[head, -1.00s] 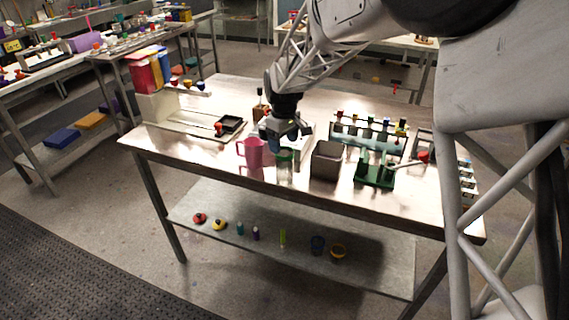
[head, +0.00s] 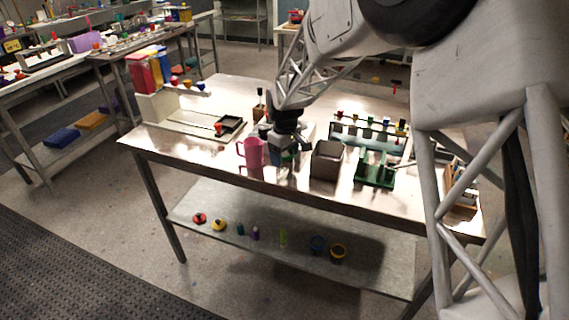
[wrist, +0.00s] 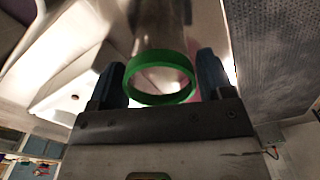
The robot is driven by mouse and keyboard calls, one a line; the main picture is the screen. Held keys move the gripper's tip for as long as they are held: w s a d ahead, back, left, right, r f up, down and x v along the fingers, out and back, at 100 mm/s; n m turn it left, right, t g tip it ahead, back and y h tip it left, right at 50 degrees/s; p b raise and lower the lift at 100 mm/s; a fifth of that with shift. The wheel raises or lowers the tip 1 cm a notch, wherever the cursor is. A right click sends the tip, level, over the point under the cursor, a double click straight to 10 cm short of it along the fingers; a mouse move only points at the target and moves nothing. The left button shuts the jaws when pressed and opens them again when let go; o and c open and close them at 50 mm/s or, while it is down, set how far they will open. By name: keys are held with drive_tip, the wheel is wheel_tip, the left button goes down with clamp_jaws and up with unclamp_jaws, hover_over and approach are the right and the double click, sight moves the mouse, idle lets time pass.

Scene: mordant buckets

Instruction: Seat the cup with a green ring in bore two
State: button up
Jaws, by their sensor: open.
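The cup with a green ring (wrist: 160,99) is a clear, glassy vessel with a bright green band around its near end. In the wrist view it lies between the two blue fingers of my gripper (wrist: 160,77), one on each side. My gripper is open; I cannot tell whether either finger touches the cup. In the head view my gripper (head: 287,150) is low over the table and hides most of the cup. I cannot make out bore two in either view.
A pink jug (head: 254,160) stands close left of my gripper and a grey square bin (head: 326,161) close right. Further right are a green stand (head: 376,180) and a rack with several coloured pieces (head: 350,135). A dark-edged tray (head: 233,137) lies left.

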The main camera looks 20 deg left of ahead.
idle(0.4)
drive_tip(key=c, duration=0.8)
drive_tip(key=shift+r, duration=0.2)
drive_tip(key=shift+r, duration=0.55)
wheel_tip(320, 180, up, 2)
drive_tip(key=shift+r, duration=0.1)
drive_tip(key=s+d+r, duration=0.1)
drive_tip(key=s+d, duration=0.8)
drive_tip(key=s, duration=0.4)
drive_tip(key=shift+r, duration=0.15)
drive_tip(key=shift+s, duration=0.1)
